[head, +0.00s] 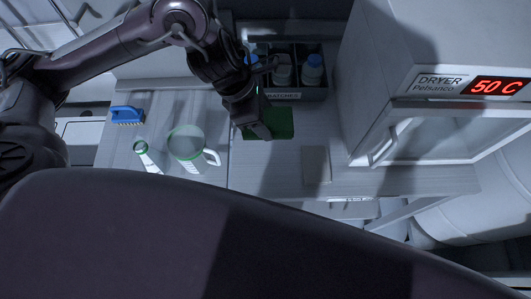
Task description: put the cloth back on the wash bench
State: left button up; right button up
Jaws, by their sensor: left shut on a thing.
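The cloth (283,123) looks like a flat dark green piece at the middle of the head view. My left gripper (262,128) reaches in from the upper left and is shut on the cloth at its left part. The gripper hides some of the cloth. The cloth is over the pale grey bench (255,178); I cannot tell whether it touches the top. My right gripper does not show.
A dark crate (307,95) with blue-capped bottles stands behind the cloth. A flat grey square (316,165) lies right, before the dryer (440,85) reading 50 C.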

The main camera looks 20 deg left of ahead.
pick_arm(q)
jog(key=s+r+p, duration=0.1)
jog(key=s+r, duration=0.1)
jog(key=s, duration=0.1)
jog(key=shift+d+r, duration=0.1)
jog(key=shift+r, duration=0.2)
jog(key=b, duration=0.4)
send_over(267, 167)
jog(key=a, duration=0.1)
jog(key=f, duration=1.5)
jog(key=shift+s+a+f, duration=0.2)
jog(key=shift+s, duration=0.1)
jog(key=shift+f, duration=2.3)
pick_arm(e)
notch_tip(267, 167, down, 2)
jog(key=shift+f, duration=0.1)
pick_arm(q)
jog(key=shift+f+b, duration=0.15)
jog(key=shift+b, duration=0.2)
jog(key=o, duration=0.9)
jog(key=shift+o, duration=0.2)
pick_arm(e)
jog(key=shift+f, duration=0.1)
